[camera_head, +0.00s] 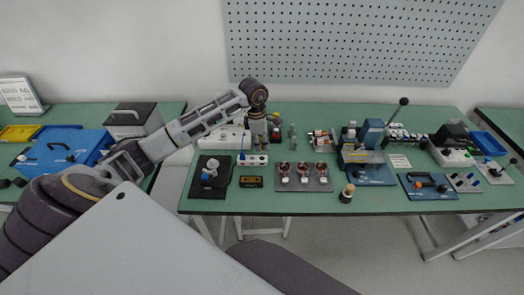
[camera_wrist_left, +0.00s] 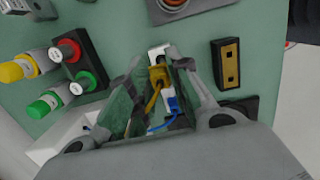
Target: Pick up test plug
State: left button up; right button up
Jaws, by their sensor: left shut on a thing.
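My left gripper (camera_head: 257,136) reaches down over the left part of the right-hand green table. In the left wrist view its fingers (camera_wrist_left: 158,72) are closed around a yellow plug (camera_wrist_left: 157,78), which appears to be the test plug. The plug has a yellow lead and is right at a white socket strip (camera_head: 255,160); I cannot tell whether it is seated in it. A blue plug (camera_wrist_left: 173,104) with a blue lead is beside it in the strip, partly behind a finger. My right gripper is not in view.
A black block with red and green knobs (camera_wrist_left: 80,65) is left of the gripper in the wrist view. A small yellow-and-black block (camera_head: 251,182), a black tray device (camera_head: 211,176) and a grey three-terminal plate (camera_head: 304,177) stand nearby. The table's front edge is close.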

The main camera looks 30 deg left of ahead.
pick_arm(q)
notch_tip(320, 180, up, 3)
jog(key=shift+r, duration=0.6)
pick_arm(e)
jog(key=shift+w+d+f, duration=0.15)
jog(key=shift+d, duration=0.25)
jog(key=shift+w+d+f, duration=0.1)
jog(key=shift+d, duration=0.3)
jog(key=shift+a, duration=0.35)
pick_arm(q)
jog(key=shift+b, duration=0.35)
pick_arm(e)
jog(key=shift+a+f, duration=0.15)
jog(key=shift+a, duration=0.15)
